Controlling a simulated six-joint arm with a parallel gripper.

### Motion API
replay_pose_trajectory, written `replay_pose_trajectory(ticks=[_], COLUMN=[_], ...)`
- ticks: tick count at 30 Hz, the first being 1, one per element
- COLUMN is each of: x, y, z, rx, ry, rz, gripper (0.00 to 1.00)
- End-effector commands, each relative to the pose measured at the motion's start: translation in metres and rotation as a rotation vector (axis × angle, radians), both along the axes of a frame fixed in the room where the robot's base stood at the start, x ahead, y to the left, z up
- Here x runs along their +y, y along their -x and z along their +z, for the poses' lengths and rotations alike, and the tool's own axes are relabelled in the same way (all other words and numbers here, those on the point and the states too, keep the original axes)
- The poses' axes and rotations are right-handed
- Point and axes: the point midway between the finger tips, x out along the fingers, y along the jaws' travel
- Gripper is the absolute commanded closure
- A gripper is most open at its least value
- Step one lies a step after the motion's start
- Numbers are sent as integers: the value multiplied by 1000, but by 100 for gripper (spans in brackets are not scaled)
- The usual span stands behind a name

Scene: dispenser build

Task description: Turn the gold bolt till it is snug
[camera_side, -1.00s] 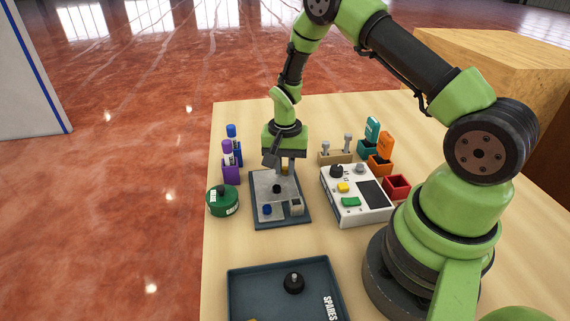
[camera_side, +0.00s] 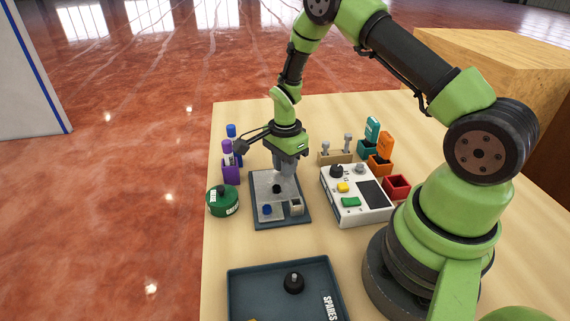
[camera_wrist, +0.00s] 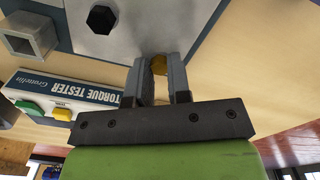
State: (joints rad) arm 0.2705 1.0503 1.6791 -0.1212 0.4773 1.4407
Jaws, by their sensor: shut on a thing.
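The gold bolt (camera_wrist: 159,65) shows between the fingertips in the wrist view, at the plate's edge area. My gripper (camera_side: 285,176) points down over the back right of the grey plate (camera_side: 262,183) and is shut on the bolt. The fingers also show in the wrist view (camera_wrist: 161,72), one on each side of the bolt. In the side view the fingers hide the bolt. I cannot tell how deep it sits. A black hex bolt (camera_side: 277,189) is on the same plate, also in the wrist view (camera_wrist: 101,19).
A blue bolt (camera_side: 267,210) and a square socket (camera_side: 296,206) are at the plate's front. The torque tester (camera_side: 352,196) stands close on the right. A green tin (camera_side: 222,200) and purple holder (camera_side: 231,172) stand left. The spares tray (camera_side: 240,286) is in front.

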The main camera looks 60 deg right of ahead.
Motion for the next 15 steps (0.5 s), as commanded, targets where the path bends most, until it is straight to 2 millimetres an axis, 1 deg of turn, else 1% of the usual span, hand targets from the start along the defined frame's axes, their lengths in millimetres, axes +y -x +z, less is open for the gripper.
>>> replay_pose_trajectory(ticks=[6,15], x=[1,1], y=[0,0], z=[1,1], rx=[2,2], ry=[-1,-1], rz=[-48,-56], gripper=[100,100])
